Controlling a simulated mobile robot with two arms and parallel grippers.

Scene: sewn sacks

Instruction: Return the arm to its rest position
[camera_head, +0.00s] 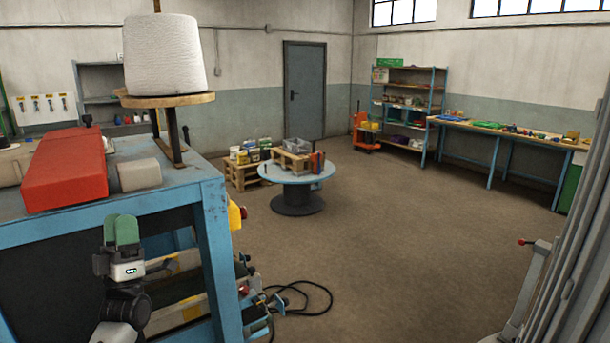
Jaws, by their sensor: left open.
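My left gripper (122,229) has green fingertips that point up, in the lower left of the head view. It is open, with nothing seen between its fingers, and appears in front of the near side of the blue workbench (110,218). The fingers overlap in this view, so the gap between them is hard to see. My right gripper is not in view.
A red block-shaped thing (66,168) and a white thread cone (163,55) on a stand are on the bench. A black cable (310,290) lies on the floor beside it. A round spool table (297,172) stands farther back. The middle floor is clear.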

